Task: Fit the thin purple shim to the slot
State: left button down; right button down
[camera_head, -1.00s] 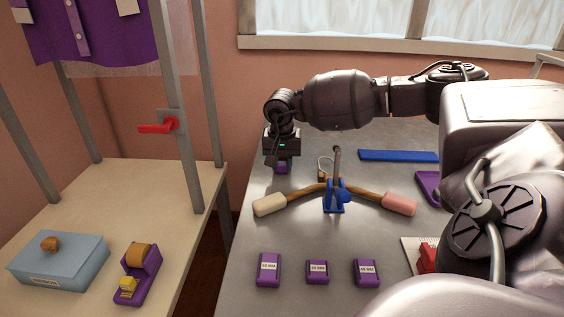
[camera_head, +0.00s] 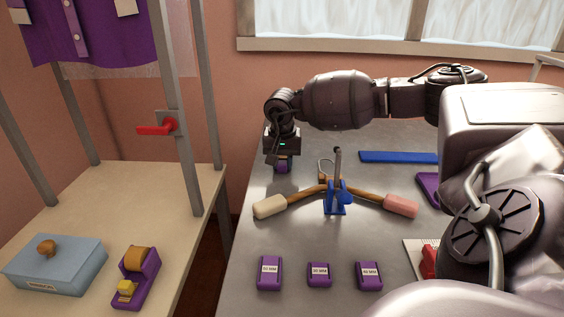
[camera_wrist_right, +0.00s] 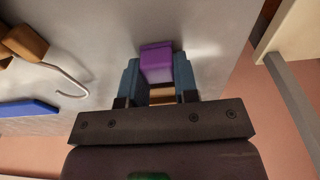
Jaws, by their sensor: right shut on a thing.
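My right gripper (camera_head: 282,157) is at the far left part of the grey metal table, low over or at its surface. It is shut on a small purple piece (camera_head: 282,167). In the right wrist view, this purple piece (camera_wrist_right: 157,62) sits between the two blue-grey fingers of the right gripper (camera_wrist_right: 158,78), with a tan part showing behind it. I cannot tell whether the piece touches the table. Three purple blocks with white labels, left (camera_head: 269,272), middle (camera_head: 319,274) and right (camera_head: 369,275), lie in the front. No slot can be made out. My left gripper is not in view.
A blue stand (camera_head: 335,197) with an upright lever and two wooden-handled tools are mid-table. A blue bar (camera_head: 398,157) lies behind. On the beige table at left are a blue-grey box (camera_head: 57,265) and a purple tape holder (camera_head: 138,274). A red handle (camera_head: 155,130) is on a post.

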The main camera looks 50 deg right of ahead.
jog(key=c, duration=0.8)
grip_release()
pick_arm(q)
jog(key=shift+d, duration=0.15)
pick_arm(e)
jog(key=r, duration=0.4)
jog(key=shift+a+p, duration=0.2)
jog(key=shift+p, duration=0.1)
jog(key=r, duration=0.5)
jog(key=shift+s+a+r, duration=0.2)
jog(key=shift+s+a, duration=0.05)
jog(key=shift+s, duration=0.05)
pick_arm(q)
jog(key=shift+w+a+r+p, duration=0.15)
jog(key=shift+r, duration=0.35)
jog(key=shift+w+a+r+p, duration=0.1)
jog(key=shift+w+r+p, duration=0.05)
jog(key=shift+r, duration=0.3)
pick_arm(e)
jog(key=shift+s+r, duration=0.1)
jog(key=shift+r, duration=0.55)
